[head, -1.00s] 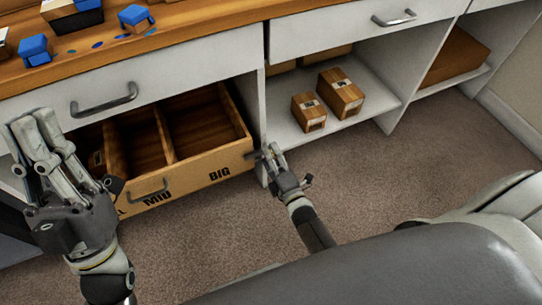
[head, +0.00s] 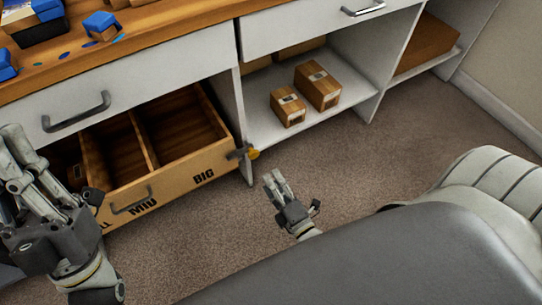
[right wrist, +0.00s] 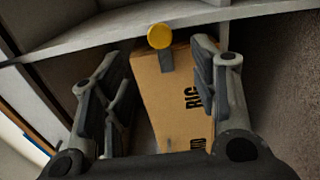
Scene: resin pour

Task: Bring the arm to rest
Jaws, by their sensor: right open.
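My right gripper (head: 275,180) is open and empty in the head view, above the carpet and apart from the drawer's right front corner. In the right wrist view its spread fingers (right wrist: 155,62) frame the drawer front, with nothing between them. My left gripper (head: 14,145) is at the left edge, partly cut off, in front of the cabinet; its jaw opening is unclear. The wooden drawer (head: 178,181), marked "BIG" and "MID", stands pulled out. A yellow round knob (head: 253,154) on a dark tab sits at its corner and also shows in the right wrist view (right wrist: 159,36).
The worktop (head: 150,18) above holds blue-topped items. Two cardboard boxes (head: 318,86) stand on the open shelf (head: 262,128) right of the drawer. The carpet (head: 370,160) in front of the shelf is clear.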

